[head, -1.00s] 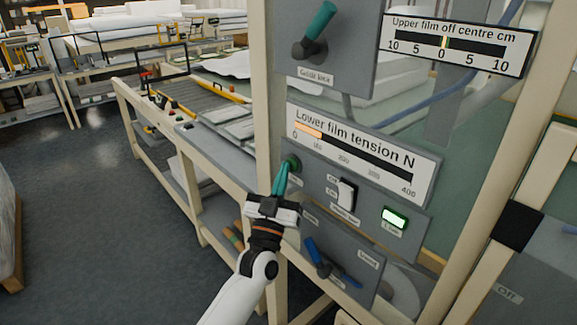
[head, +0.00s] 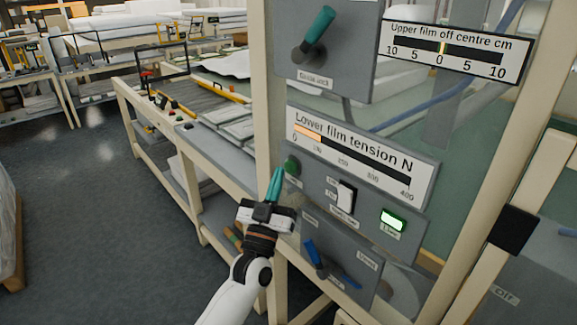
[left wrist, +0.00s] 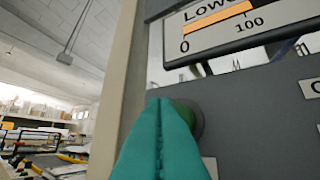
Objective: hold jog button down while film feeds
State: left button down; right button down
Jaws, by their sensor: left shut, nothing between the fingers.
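The green jog button (head: 292,166) is a round knob on the grey panel under the lower film tension gauge (head: 355,160). My left gripper (head: 278,173) is shut and empty, its teal fingertips just left of and below the button. In the head view a small gap shows between the tips and the button. In the left wrist view the shut fingers (left wrist: 160,135) cover much of the green button (left wrist: 186,113); contact cannot be told there. The gauge bar is orange near the low end, also in the left wrist view (left wrist: 218,18). My right gripper is not in view.
A white rocker switch (head: 345,198) and a lit green lamp (head: 392,221) sit right of the button. A blue-handled lever (head: 317,258) is below, and a teal-handled lever (head: 317,30) above. A cream frame post (head: 268,100) stands close left of the panel.

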pick_arm(q)
jog(key=shift+a, duration=0.1)
jog(key=s+a+p, duration=0.1)
jog(key=a, duration=0.1)
jog(key=s+a+p, duration=0.1)
jog(key=s+a, duration=0.1)
dwell(0.4)
jog(key=shift+d, duration=0.1)
